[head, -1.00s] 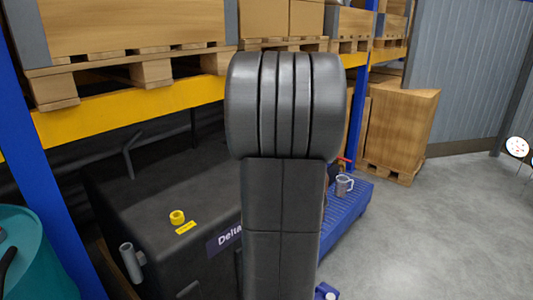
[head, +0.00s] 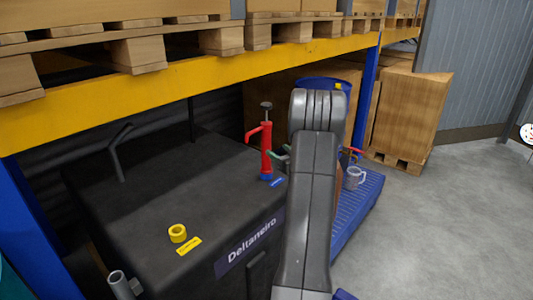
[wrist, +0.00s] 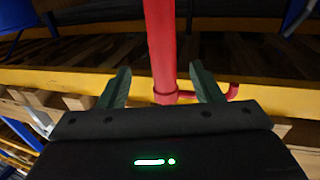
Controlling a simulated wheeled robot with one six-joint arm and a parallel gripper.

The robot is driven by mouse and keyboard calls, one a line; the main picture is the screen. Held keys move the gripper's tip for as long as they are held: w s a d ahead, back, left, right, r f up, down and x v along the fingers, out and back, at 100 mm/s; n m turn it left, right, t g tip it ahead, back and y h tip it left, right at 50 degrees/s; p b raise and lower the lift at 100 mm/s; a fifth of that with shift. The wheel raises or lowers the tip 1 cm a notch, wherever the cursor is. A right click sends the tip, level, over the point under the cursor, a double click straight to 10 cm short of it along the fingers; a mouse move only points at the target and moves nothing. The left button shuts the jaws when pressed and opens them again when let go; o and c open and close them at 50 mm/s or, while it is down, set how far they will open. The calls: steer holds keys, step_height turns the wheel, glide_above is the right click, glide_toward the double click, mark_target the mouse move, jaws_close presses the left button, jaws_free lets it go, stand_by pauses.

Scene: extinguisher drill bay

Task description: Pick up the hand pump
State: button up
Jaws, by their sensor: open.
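The hand pump (head: 266,150) stands upright on the black tank at picture centre in the head view, with a red body, a red side spout, a dark top knob and a blue foot. In the wrist view its red body (wrist: 161,45) runs down between the two green fingers. My gripper (wrist: 159,70) is open, with one finger on each side of the pump and gaps showing on both sides. In the head view my gripper (head: 280,153) is at the pump's right side, partly hidden by my arm.
The black tank (head: 165,195) carries a yellow cap (head: 178,233). A yellow shelf beam (head: 190,80) with loaded pallets runs above and behind the pump. A clear jug (head: 353,178) stands on the blue platform (head: 350,212) at right. The floor (head: 450,220) beyond is clear.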

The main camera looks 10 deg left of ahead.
mark_target(269, 145)
steer(key=x, duration=0.4)
steer(key=shift+w+a+p, duration=0.1)
steer(key=shift+a+p, duration=0.1)
steer(key=shift+p, duration=0.1)
steer(key=p+x, duration=0.1)
steer(key=x, duration=0.3)
steer(key=shift+a+p, duration=0.3)
steer(key=shift+p, duration=0.05)
steer(key=shift+w+a, duration=0.25)
steer(key=shift+w, duration=0.1)
steer(key=c, duration=1.2)
steer(key=shift+o, duration=0.2)
steer(key=shift+r, duration=0.1)
